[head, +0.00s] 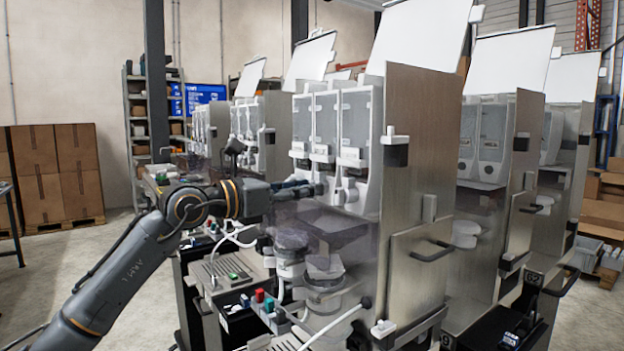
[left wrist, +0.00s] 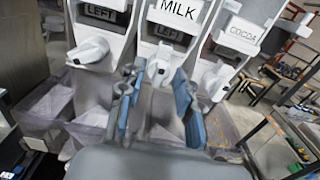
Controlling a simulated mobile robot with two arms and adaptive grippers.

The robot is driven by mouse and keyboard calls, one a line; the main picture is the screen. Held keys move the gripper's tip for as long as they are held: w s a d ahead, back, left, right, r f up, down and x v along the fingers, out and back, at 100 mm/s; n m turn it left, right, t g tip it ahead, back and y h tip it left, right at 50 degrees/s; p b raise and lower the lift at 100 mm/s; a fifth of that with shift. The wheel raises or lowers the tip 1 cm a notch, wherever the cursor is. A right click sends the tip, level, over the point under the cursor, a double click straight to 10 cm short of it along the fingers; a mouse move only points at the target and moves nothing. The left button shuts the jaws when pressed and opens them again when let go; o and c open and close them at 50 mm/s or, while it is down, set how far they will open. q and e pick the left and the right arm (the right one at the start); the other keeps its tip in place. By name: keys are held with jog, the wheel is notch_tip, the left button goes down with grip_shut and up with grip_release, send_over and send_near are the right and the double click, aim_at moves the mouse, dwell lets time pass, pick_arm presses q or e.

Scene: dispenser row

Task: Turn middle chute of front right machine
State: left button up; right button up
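The front right machine (head: 412,150) has three clear canisters with white chutes below. In the left wrist view the middle chute (left wrist: 163,63) hangs under the MILK label (left wrist: 178,14). The left chute (left wrist: 88,51) and the right chute under COCOA (left wrist: 216,80) flank it. My left gripper (left wrist: 157,90) is open, one blue-grey finger on each side of the middle chute's spout; I cannot tell whether they touch it. In the head view my left gripper (head: 305,190) reaches in front of the chutes and hides part of them. My right gripper is not in view.
Clear panels surround the machine's lower front. Hoses and a white cup-like holder (head: 325,284) stand below the gripper. Colored buttons (head: 262,298) sit at the front. More machines (head: 490,150) stand to the right. Floor at left is open before stacked boxes (head: 55,175).

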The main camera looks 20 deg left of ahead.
pick_arm(q)
jog(key=shift+x, duration=0.8)
jog(key=shift+w+d, duration=0.15)
jog(key=shift+w, duration=0.05)
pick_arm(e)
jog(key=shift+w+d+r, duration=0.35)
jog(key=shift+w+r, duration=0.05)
pick_arm(q)
grip_shut()
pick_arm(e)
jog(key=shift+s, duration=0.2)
